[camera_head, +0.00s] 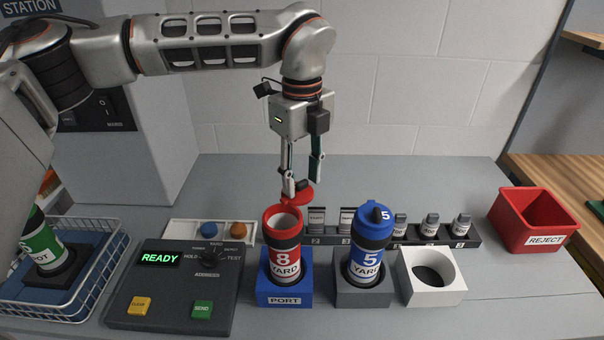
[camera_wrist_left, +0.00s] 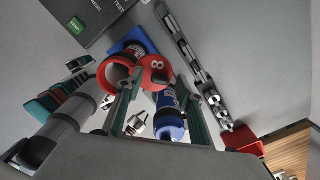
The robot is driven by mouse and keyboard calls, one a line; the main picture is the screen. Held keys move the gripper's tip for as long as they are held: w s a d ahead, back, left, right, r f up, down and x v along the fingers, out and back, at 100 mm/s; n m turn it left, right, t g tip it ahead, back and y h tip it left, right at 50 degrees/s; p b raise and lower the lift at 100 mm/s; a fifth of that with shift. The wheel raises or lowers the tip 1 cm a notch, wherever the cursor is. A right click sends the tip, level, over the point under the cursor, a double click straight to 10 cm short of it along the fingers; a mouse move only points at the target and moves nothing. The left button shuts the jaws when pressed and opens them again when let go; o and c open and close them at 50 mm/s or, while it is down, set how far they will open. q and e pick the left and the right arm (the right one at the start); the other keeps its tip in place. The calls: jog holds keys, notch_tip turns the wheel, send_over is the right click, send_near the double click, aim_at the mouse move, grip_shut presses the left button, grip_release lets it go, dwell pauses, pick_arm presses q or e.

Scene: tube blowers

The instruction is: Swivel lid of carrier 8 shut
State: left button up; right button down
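Carrier 8 (camera_head: 283,243) is a red canister with a white label, upright in the blue PORT block (camera_head: 285,292). Its mouth is open. Its red lid (camera_head: 299,195) is swung out to the back right of the mouth. In the left wrist view the lid (camera_wrist_left: 152,76) shows as a red disc marked 8 beside the open carrier (camera_wrist_left: 121,74). My left gripper (camera_head: 302,176) points down over the lid with its fingers apart. One fingertip is close to the lid's edge; I cannot tell whether it touches. My right gripper is not in view.
Blue carrier 5 (camera_head: 367,247) stands capped in a grey block just right. An empty white holder (camera_head: 433,277) and red REJECT bin (camera_head: 533,219) are farther right. A rack of small parts (camera_head: 470,236) runs behind. A READY console (camera_head: 177,287) and wire basket (camera_head: 100,268) are left.

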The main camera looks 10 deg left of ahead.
pick_arm(q)
grip_shut()
jog(key=shift+d, duration=0.1)
